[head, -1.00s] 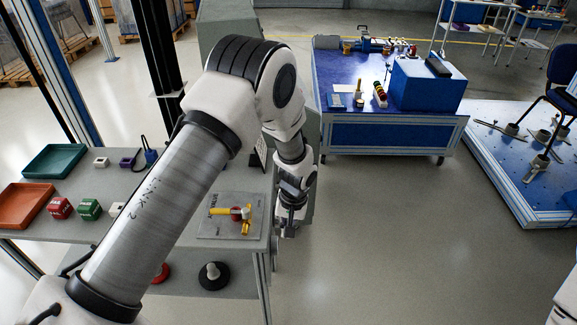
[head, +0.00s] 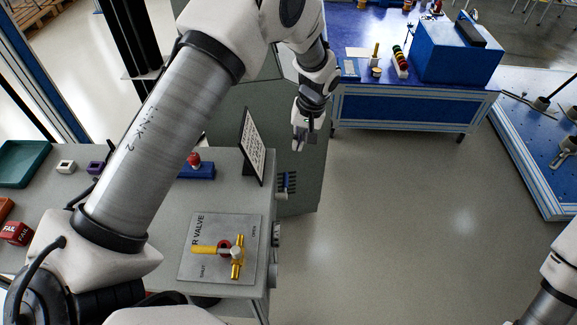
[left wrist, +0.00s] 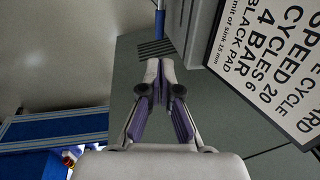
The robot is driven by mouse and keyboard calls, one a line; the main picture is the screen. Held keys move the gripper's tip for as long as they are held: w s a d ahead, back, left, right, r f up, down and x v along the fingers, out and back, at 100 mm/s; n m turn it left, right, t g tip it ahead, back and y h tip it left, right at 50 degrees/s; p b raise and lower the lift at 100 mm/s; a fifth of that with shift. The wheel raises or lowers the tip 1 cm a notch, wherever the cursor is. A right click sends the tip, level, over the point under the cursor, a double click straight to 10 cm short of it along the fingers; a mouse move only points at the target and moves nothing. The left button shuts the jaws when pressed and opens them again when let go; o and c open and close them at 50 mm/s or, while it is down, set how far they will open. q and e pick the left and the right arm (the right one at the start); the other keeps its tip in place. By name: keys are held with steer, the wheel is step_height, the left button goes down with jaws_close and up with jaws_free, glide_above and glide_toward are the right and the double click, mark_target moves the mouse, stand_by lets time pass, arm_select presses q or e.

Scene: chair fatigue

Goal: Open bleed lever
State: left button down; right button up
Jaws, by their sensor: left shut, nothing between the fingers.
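The valve is not in the left wrist view. Part of my right arm shows at lower right, its gripper out of frame.
A black-framed sign (head: 252,146) stands on the bench near my left gripper and fills the upper right of the left wrist view. A blue block with a red knob (head: 194,160) sits behind the valve plate. A blue table (head: 400,108) stands beyond; the floor between is clear.

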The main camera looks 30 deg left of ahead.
arm_select(q)
steer(key=p, duration=0.3)
glide_toward(286, 178)
steer(key=f, duration=0.4)
steer(key=s+a+f, duration=0.1)
steer(key=f, duration=0.2)
steer(key=shift+a, duration=0.1)
steer(key=shift+w, duration=0.1)
steer(key=shift+f, duration=0.1)
